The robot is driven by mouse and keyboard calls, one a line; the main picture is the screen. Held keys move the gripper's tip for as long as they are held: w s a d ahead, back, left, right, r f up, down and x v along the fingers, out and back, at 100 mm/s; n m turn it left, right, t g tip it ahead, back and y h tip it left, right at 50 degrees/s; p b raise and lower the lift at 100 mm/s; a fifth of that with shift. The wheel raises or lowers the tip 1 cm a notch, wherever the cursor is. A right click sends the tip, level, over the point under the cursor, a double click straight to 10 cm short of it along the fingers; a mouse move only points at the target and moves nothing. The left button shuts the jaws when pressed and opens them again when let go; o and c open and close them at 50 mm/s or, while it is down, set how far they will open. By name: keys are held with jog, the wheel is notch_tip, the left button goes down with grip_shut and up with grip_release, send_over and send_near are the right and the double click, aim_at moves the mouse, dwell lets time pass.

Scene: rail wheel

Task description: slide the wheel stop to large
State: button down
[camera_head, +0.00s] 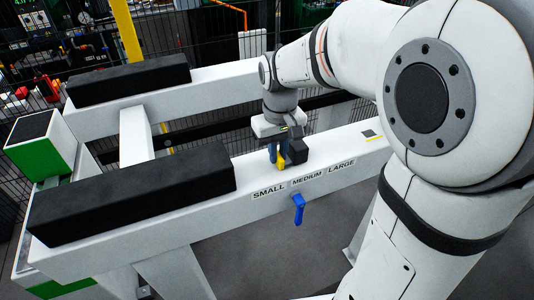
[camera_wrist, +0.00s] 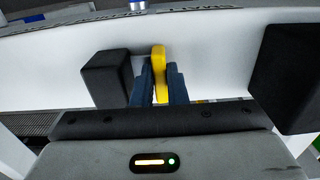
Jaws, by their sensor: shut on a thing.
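The wheel stop is a small black block (camera_head: 298,151) with a yellow handle (camera_head: 281,161) on its left side, on top of the near white beam. It stands behind the SMALL (camera_head: 269,191) and MEDIUM (camera_head: 307,180) labels, left of the LARGE label (camera_head: 341,167). My gripper (camera_head: 276,154) points down at the handle. In the wrist view, the fingers of my gripper (camera_wrist: 161,88) are closed around the yellow handle (camera_wrist: 159,60), with the black block (camera_wrist: 107,78) just to their left. The fingertips are partly hidden by the handle.
A long black pad (camera_head: 135,190) lies on the beam left of the stop; it also shows in the wrist view (camera_wrist: 290,75). A blue lever (camera_head: 299,208) hangs on the beam's front face. The beam top right of the stop is clear up to a small dark square (camera_head: 371,134).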

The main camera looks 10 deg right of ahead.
aim_at(291, 144)
jog(key=shift+w+d+r, duration=0.15)
jog(key=shift+w+d, duration=0.15)
jog(key=shift+d, duration=0.5)
jog(key=shift+w+d+r, duration=0.1)
jog(key=shift+w+d, duration=0.2)
jog(key=shift+d, duration=0.55)
jog(key=shift+w+d, duration=0.3)
jog(key=shift+d, duration=0.65)
jog(key=shift+w+d, duration=0.25)
jog(key=shift+d, duration=0.85)
jog(key=shift+w+d+p, duration=0.2)
jog(key=shift+w+d, duration=0.1)
jog(key=shift+d, duration=0.6)
jog(key=shift+w+d+p, duration=0.15)
jog(key=shift+w+d, duration=0.1)
jog(key=shift+d, duration=0.75)
jog(key=shift+w+d, duration=0.3)
jog(key=shift+d, duration=0.6)
jog(key=shift+w+d, duration=0.25)
jog(key=shift+d, duration=0.65)
